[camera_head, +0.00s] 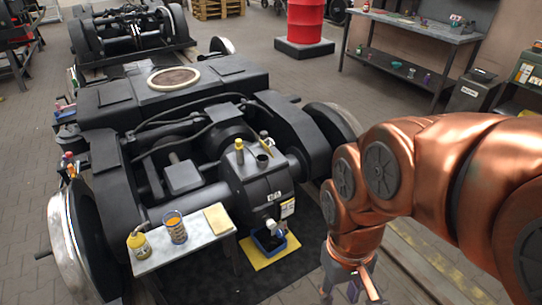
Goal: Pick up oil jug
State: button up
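A clear jug (175,228) with amber liquid stands upright on a small pale board (190,246) at the front of the bogie, and it looks like the oil jug. A yellow oil can (138,243) with a thin spout stands to its left on the same board. A folded yellow cloth (217,218) lies to its right. My gripper (351,292) hangs at the bottom edge, well to the right of the jug and apart from it. Its fingers are spread, with nothing clearly held between them; their lowest part is cut off.
The black bogie (190,140) fills the middle, with a gearbox (262,185) just behind the board. A blue tray (268,243) sits on a yellow mat (263,253) between board and gripper. A workbench (410,30) and a red drum (305,20) stand behind.

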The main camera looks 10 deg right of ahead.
aim_at(175, 228)
jog(key=z, duration=0.85)
jog(key=i, duration=1.85)
jog(key=u, duration=1.2)
jog(key=i, duration=0.25)
jog(key=u, duration=2.1)
